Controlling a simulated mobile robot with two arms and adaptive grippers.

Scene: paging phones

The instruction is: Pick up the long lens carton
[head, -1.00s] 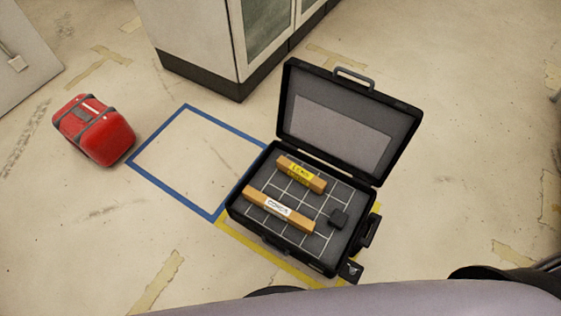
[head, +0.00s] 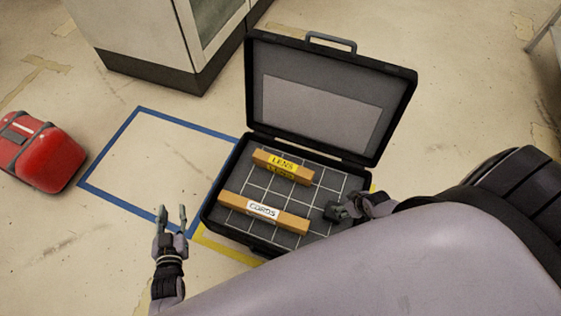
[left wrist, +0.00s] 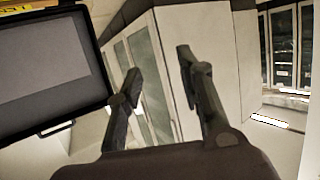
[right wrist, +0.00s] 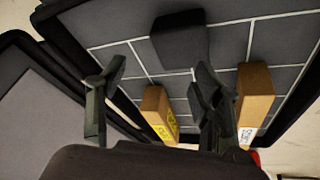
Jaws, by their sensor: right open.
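The lens carton (head: 297,175) is a tan box with a yellow label, lying in the gridded tray of an open black case (head: 228,168). The lens carton also shows in the right wrist view (right wrist: 154,101). A longer tan carton labelled CORDS (head: 232,202) lies nearer me in the tray. My right gripper (head: 345,207) is open and empty over the tray's right side, beside a small dark block; its open fingers (right wrist: 158,72) show in the right wrist view. My left gripper (head: 172,212) is open and empty, left of the case.
The small dark block (right wrist: 180,38) sits in the tray. The case lid (head: 322,105) stands raised at the back. A red case (head: 40,155) lies on the floor at left. The blue-taped floor square (head: 120,190) is empty. A cabinet (head: 140,45) stands behind.

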